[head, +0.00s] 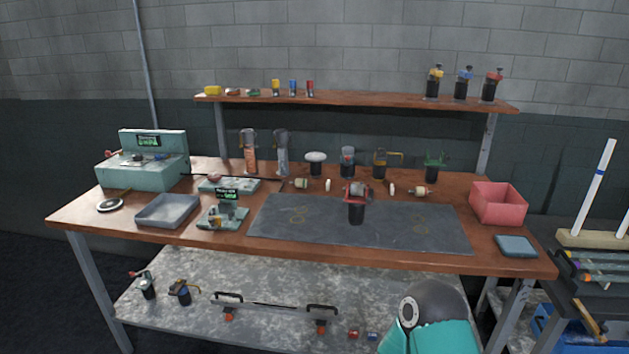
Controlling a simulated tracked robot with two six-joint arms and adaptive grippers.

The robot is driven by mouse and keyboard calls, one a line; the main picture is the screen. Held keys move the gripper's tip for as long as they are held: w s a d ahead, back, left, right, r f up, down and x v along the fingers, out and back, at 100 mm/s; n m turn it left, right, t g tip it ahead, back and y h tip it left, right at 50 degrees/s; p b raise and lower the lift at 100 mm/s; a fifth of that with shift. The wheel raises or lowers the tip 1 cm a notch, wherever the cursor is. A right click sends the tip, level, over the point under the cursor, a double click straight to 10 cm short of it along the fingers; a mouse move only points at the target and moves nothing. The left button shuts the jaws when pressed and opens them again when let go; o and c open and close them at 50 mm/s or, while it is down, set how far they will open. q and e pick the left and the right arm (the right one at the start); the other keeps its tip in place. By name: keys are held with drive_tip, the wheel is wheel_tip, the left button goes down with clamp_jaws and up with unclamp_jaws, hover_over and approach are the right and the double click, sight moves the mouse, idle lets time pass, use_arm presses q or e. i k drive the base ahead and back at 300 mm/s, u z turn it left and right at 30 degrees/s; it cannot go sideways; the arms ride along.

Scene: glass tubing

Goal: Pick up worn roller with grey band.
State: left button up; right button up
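A black stand with a red cradle (356,207) is on the dark mat, and a greyish cylinder (363,190) appears to sit in the cradle. Behind the mat, a cream and greenish roller (301,183) lies on the bench at centre left. A cream roller with reddish ends (420,191) lies at centre right. Two small pale rings (327,185) (392,189) stand near them. The rollers are too small to tell which has the grey band or is worn. Neither of my grippers is in view.
The dark mat (290,219) covers the bench's front middle. A grey tray (168,211) and a teal machine (143,166) are at left; a pink bin (497,203) is at right. Several tools and stands line the back below a shelf (380,99). A teal and dark grey part of me shows below right.

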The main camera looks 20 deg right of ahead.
sight(360, 190)
drive_tip(key=z, duration=0.1)
drive_tip(key=i, duration=1)
drive_tip(key=z, duration=0.5)
